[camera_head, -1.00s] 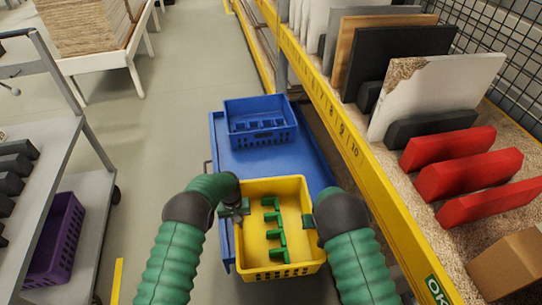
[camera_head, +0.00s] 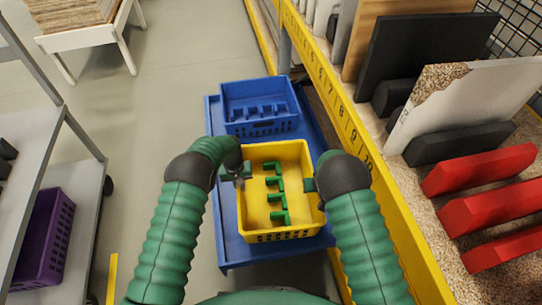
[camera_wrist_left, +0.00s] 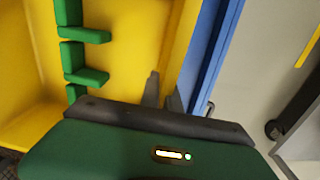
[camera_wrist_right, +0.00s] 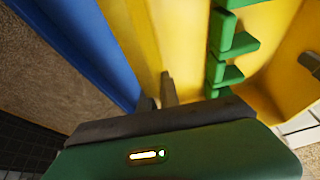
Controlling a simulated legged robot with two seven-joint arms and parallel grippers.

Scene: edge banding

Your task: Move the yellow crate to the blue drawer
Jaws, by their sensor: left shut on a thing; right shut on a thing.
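The yellow crate (camera_head: 284,221), with a green toothed insert (camera_head: 277,196) inside, is over the near part of the blue drawer (camera_head: 228,243), a flat blue surface. I cannot tell whether the crate rests on it or hangs just above. My left gripper (camera_head: 246,172) is shut on the crate's left wall, and the left wrist view shows its fingers (camera_wrist_left: 163,92) there. My right gripper (camera_head: 311,184) is shut on the right wall, and its fingers (camera_wrist_right: 158,92) show in the right wrist view.
A blue crate (camera_head: 260,127) stands on the far part of the drawer. A yellow-edged shelf (camera_head: 352,120) with panels and red blocks (camera_head: 478,170) runs close along the right. A grey cart (camera_head: 50,140) with a purple crate (camera_head: 45,235) stands left. Floor between is clear.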

